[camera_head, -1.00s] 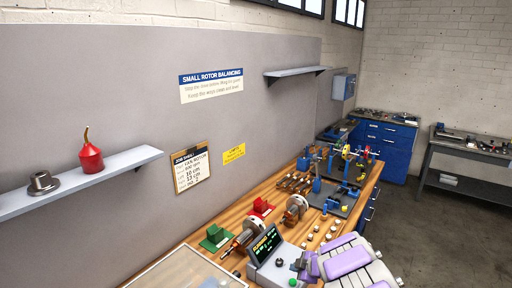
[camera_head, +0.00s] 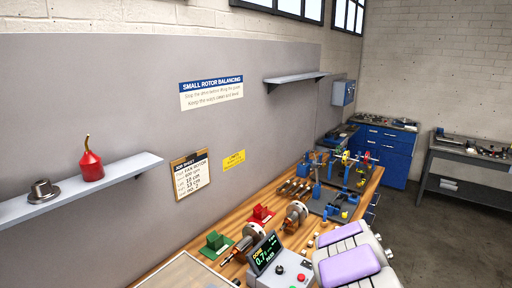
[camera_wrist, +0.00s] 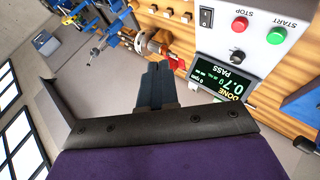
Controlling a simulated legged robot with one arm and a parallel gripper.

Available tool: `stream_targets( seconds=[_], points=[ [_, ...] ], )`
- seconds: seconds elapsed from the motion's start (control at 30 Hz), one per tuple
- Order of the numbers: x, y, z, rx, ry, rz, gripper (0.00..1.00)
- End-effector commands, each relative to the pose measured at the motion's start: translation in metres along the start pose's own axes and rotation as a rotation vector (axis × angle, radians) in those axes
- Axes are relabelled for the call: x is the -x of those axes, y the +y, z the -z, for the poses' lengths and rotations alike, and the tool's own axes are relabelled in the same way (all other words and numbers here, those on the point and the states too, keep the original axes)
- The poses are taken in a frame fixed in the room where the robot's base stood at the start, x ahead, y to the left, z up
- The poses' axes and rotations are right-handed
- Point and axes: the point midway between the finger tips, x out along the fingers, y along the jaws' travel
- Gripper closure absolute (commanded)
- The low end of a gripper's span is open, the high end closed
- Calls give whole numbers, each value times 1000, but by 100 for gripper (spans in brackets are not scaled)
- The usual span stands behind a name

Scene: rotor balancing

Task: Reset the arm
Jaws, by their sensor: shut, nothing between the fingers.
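My gripper (camera_wrist: 158,84) shows in the wrist view with its two dark fingers together and nothing between them. In the head view my purple and white arm is at the lower right, and the fingertips cannot be made out. The balancing console (camera_head: 283,272) stands beside my arm. Its screen also shows in the wrist view (camera_wrist: 222,80), upside down, reading DONE, 0.7 and PASS. The fingers are apart from the console in the wrist picture.
Blue-framed equipment is farther back. A shelf (camera_head: 130,169) on the left wall holds a red oil can (camera_head: 91,165).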

Motion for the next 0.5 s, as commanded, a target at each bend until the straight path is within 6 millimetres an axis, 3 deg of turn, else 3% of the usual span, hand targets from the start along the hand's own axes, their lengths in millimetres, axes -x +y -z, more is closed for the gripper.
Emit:
stream_targets(
  seconds=[0.1, 0.23, 0.37, 0.5],
  points=[
    [45, 33, -28, -108, -148, -116, 100],
    [100, 46, -58, -248, -297, -198, 100],
    [154, 33, -84, -405, -430, -226, 100],
    [209, -9, -106, -575, -559, -189, 100]
  ],
)
